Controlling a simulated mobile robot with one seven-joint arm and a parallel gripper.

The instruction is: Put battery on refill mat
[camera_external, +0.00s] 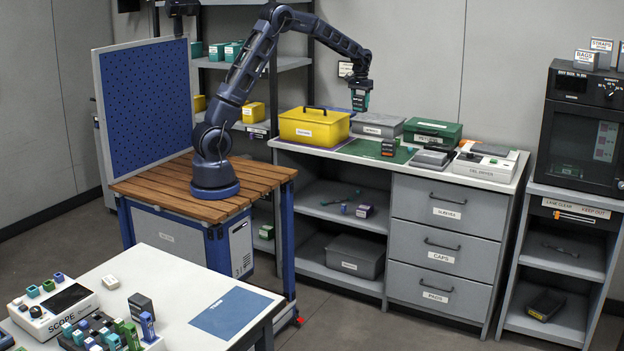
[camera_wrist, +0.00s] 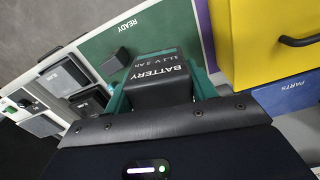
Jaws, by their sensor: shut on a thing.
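The dark battery (camera_wrist: 158,75), printed "BATTERY", is between the teal fingers of my gripper (camera_wrist: 160,95) in the wrist view. In the external view my gripper (camera_external: 360,98) hangs above the back counter, shut on the battery and clear of the surface. Below it a green mat (camera_external: 352,148) lies on the counter; the wrist view shows it marked "READY" (camera_wrist: 101,47). A blue mat (camera_external: 232,313) lies on the white front table, far from my gripper; its label is too small to read. I see no mat legibly marked refill.
A small dark block (camera_wrist: 117,60) stands on the green mat. A yellow toolbox (camera_external: 314,127) is left of it, with a green case (camera_external: 432,131) and grey devices to the right. A scope (camera_external: 52,308) and several small parts crowd the front table's left side.

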